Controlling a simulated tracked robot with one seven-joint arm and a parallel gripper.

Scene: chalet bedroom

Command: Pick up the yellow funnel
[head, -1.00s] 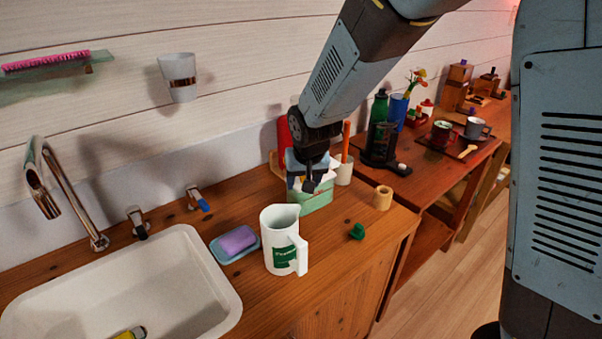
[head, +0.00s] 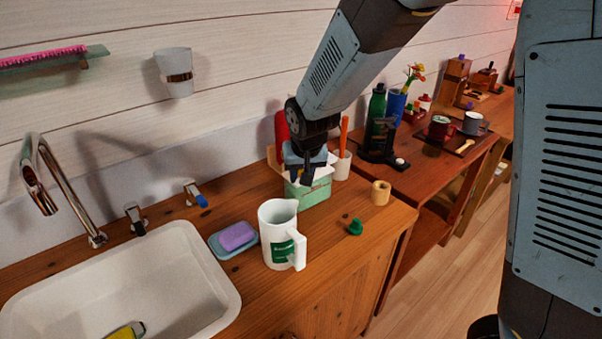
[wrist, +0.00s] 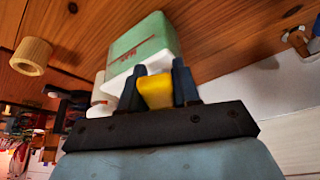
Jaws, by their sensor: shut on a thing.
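The yellow funnel (wrist: 157,92) shows in the wrist view between the two dark fingers of my gripper (wrist: 157,84), which is shut on it. Only part of the funnel shows. In the head view my gripper (head: 307,180) points down at the open top of a pale green box (head: 312,194) on the wooden counter. The funnel cannot be made out there. The green box (wrist: 145,36) also lies just beyond the fingertips in the wrist view. I cannot tell whether the funnel is clear of it.
A white jug (head: 280,236) stands in front of the box, with a green object (head: 355,227) and a wooden ring (head: 381,193) to its right. A cup with an orange stick (head: 341,164) is close behind. The sink (head: 130,280) and purple soap (head: 237,236) are left.

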